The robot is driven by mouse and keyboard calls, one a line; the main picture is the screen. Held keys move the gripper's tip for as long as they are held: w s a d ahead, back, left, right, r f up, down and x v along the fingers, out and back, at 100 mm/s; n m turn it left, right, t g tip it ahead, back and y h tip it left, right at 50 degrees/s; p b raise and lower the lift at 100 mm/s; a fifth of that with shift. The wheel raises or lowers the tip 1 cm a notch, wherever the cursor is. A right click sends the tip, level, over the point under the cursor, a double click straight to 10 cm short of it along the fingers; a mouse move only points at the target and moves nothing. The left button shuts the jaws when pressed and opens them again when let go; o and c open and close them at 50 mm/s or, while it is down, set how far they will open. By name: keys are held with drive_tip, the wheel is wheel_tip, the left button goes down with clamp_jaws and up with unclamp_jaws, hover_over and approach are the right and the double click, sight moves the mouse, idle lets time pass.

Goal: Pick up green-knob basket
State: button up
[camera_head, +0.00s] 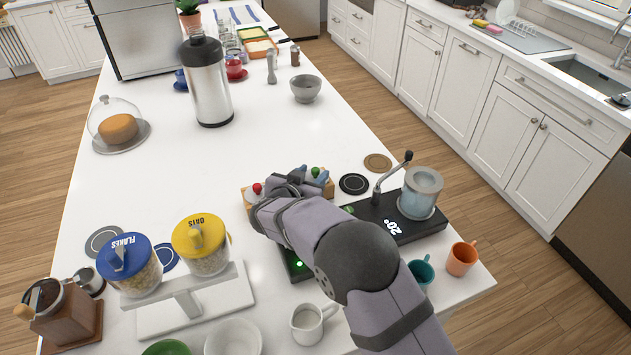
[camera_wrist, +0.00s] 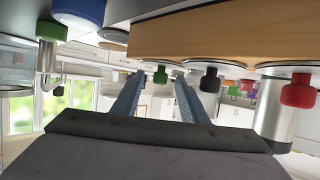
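A wooden block (camera_head: 248,204) on the white counter holds the knobbed baskets. A red knob (camera_head: 257,188) shows at its left and the green knob (camera_head: 315,172) at its right. The wrist view is turned over: the wooden block (camera_wrist: 220,35) is at the top, with green (camera_wrist: 160,75), black (camera_wrist: 210,80) and red (camera_wrist: 299,92) knobs hanging from it. My gripper (camera_wrist: 157,84) is open, its two fingers apart, with the green knob between their tips in the picture. I cannot tell whether they touch it. The basket under the green knob is hidden.
A teal cup (camera_head: 421,270) and orange cup (camera_head: 461,258) are near the right edge. Two jars (camera_head: 128,265) are at left. The counter's middle is clear.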

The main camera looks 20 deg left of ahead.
clamp_jaws()
wheel_tip(320, 180, up, 10)
drive_tip(key=shift+b, duration=0.45)
idle(0.4)
drive_tip(key=shift+r, duration=0.1)
